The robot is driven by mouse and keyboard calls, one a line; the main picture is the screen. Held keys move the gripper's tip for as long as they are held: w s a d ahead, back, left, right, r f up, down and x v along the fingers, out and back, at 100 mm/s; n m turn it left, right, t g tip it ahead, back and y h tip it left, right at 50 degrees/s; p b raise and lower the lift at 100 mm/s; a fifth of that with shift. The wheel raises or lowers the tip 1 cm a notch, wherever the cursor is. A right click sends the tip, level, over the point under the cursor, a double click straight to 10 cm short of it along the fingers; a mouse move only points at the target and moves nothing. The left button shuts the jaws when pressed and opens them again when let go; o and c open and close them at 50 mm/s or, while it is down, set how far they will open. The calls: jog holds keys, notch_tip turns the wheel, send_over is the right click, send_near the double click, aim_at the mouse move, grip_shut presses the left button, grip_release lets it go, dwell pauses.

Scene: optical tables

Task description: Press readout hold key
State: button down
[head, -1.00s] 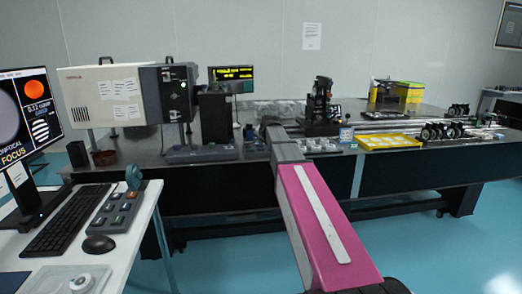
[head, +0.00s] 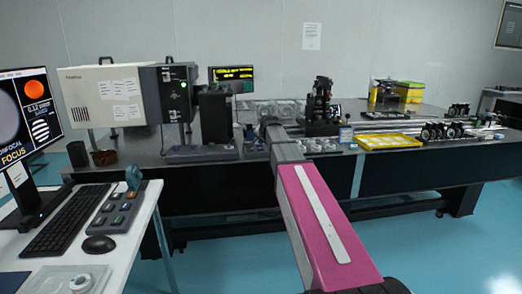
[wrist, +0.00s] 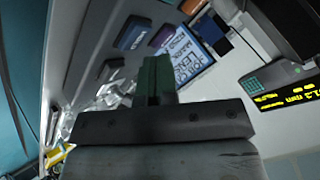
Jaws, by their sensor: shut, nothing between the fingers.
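The readout (head: 231,73) is a dark screen with yellow text on the optical table, near the back wall. It also shows at the right of the wrist view (wrist: 283,92), tilted. In the head view the fingers are not distinguishable.
A blue-and-white labelled card (wrist: 186,56) lies beside the keys. A dark instrument (head: 214,112) stands left of the readout. A yellow tray (head: 392,141) and optics sit to the right. A desk button box (head: 118,205) and mouse (head: 99,244) are front left.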

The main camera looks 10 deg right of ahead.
jog(key=shift+f, duration=0.15)
jog(key=shift+f, duration=0.25)
jog(key=shift+f, duration=0.4)
dwell(0.9)
jog(key=shift+r, duration=0.8)
jog(key=shift+r, duration=2.55)
